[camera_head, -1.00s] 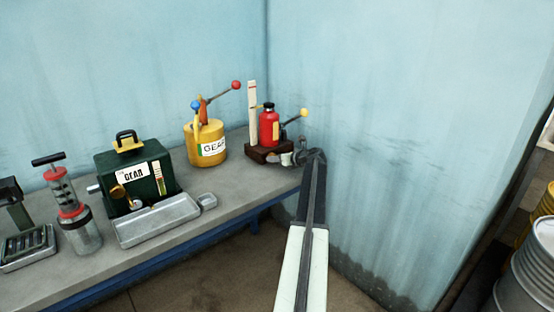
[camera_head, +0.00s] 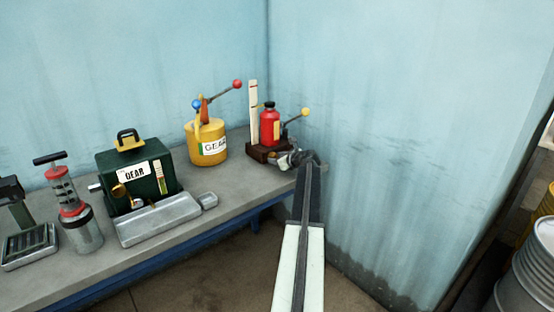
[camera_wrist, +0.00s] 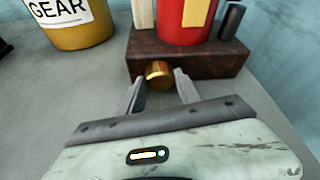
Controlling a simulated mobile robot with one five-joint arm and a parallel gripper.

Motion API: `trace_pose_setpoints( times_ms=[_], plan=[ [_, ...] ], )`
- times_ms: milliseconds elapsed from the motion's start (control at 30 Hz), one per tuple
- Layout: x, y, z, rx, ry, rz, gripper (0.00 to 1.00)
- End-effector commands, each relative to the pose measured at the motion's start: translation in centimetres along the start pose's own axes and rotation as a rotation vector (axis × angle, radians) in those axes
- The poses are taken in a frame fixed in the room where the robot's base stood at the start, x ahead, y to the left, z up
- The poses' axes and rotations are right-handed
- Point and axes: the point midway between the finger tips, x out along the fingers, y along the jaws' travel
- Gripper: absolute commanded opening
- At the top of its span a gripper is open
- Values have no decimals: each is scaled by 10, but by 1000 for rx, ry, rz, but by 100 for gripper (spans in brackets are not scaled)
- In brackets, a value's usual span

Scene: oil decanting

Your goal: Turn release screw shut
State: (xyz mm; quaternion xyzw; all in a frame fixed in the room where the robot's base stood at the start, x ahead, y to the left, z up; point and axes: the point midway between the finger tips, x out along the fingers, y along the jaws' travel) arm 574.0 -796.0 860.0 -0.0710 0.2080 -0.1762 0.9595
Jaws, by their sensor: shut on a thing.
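The release screw (camera_wrist: 158,72) is a small brass knob on the front face of a dark brown base (camera_wrist: 218,60). Above the base stands a red jack (camera_head: 269,128), whose lower part shows in the wrist view (camera_wrist: 176,30). My gripper (camera_wrist: 161,81) has one finger on each side of the knob and is shut on it.
A white marked strip (camera_head: 253,112) stands left of the jack. A yellow GEAR can (camera_head: 208,152), a green GEAR box (camera_head: 133,190), metal trays (camera_head: 158,222) and a pump (camera_head: 75,205) share the grey bench (camera_head: 215,230). Blue walls close the corner.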

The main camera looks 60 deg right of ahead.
Motion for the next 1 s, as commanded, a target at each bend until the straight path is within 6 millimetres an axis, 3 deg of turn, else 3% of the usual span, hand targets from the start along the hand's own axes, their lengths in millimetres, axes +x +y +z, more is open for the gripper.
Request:
trace_pose_setpoints(
  times_ms=[200,233,300,667,767,1000],
  plan=[
    [-1,0,-1,-2,2,1,0],
    [-1,0,-1,-2,2,2,48],
    [-1,0,-1,-2,2,1,61],
    [-5,-1,0,0,1,0,61],
    [-16,-1,1,0,1,-1,61],
    [-64,0,2,2,1,-2,61]
  ],
)
